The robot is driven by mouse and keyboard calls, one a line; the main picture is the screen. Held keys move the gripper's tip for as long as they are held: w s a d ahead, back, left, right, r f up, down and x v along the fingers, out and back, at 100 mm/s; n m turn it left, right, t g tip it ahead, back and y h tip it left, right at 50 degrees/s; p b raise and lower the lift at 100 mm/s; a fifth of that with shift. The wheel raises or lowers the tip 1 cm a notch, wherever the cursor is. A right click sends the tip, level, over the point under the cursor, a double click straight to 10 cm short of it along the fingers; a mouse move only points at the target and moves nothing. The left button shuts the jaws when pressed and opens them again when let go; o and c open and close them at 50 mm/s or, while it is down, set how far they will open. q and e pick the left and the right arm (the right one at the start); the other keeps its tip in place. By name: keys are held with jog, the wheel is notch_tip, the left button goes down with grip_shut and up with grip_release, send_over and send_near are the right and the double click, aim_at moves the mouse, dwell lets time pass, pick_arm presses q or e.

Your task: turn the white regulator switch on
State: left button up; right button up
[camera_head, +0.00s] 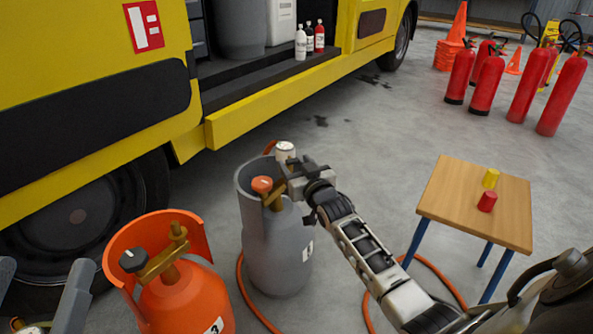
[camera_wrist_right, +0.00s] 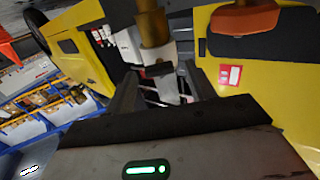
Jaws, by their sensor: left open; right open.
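A grey gas cylinder (camera_head: 275,245) stands beside the truck. On its brass valve are an orange knob (camera_head: 262,184) and, behind it, a white-topped regulator part (camera_head: 285,149), which looks like the white switch. My right gripper (camera_head: 286,180) is at the valve, just right of the orange knob and in front of the white part; contact cannot be told. In the right wrist view its open fingers (camera_wrist_right: 163,92) have the brass valve (camera_wrist_right: 151,25) beyond them and the orange knob (camera_wrist_right: 245,18) at upper right. The switch's setting is unclear. My left gripper (camera_head: 42,295) is open and empty at lower left.
An orange cylinder (camera_head: 185,300) with a black knob (camera_head: 132,260) stands close to the left. The yellow truck (camera_head: 240,115) is behind. An orange hose (camera_head: 241,280) lies on the floor. A small wooden table (camera_head: 460,205) with two caps and several red extinguishers (camera_head: 487,85) are right.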

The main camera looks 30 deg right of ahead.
jog(key=shift+w, duration=0.1)
jog(key=c, duration=1)
